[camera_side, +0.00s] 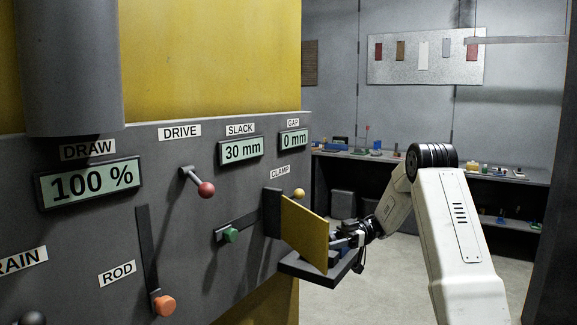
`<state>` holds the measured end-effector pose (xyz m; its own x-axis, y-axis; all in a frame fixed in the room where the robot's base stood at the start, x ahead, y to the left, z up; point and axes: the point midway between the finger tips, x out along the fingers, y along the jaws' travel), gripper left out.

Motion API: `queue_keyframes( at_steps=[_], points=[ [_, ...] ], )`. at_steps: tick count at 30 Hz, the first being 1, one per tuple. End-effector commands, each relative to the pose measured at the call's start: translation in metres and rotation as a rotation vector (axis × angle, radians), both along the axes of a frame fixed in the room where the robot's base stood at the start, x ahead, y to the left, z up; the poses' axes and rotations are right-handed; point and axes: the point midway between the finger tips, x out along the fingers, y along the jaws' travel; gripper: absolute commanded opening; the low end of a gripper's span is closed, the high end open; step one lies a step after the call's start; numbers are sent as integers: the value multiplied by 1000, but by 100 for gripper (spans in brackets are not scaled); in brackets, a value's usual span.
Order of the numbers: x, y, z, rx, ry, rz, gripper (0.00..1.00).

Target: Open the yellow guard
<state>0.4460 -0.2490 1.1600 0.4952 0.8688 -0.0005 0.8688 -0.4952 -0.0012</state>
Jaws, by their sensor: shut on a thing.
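The yellow guard (304,232) is a flat yellow plate at the right end of the grey panel. It stands out from the panel at an angle, beside a dark upright block (272,212) under the CLAMP label. My gripper (340,241) is at the guard's right edge, reaching in from the right. It is shut on the guard. The fingertips are small and partly hidden by the guard. A dark ledge (312,268) lies below the guard.
The grey panel carries a red-knobbed DRIVE lever (206,189), a green knob (231,235) on a slot, an orange ROD knob (165,305) and a small yellow ball knob (299,193). A cluttered bench (430,168) stands behind. Open floor lies between.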

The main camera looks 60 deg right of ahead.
Motion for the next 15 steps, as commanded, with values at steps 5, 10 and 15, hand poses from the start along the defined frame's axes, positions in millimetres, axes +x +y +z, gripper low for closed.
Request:
queue_keyframes(
  at_steps=[5,10,15],
  points=[
    [-1,-3,1,1,-2,13,0],
    [-1,-3,1,1,-3,13,0],
    [-1,-3,1,1,-3,12,61]
  ],
)
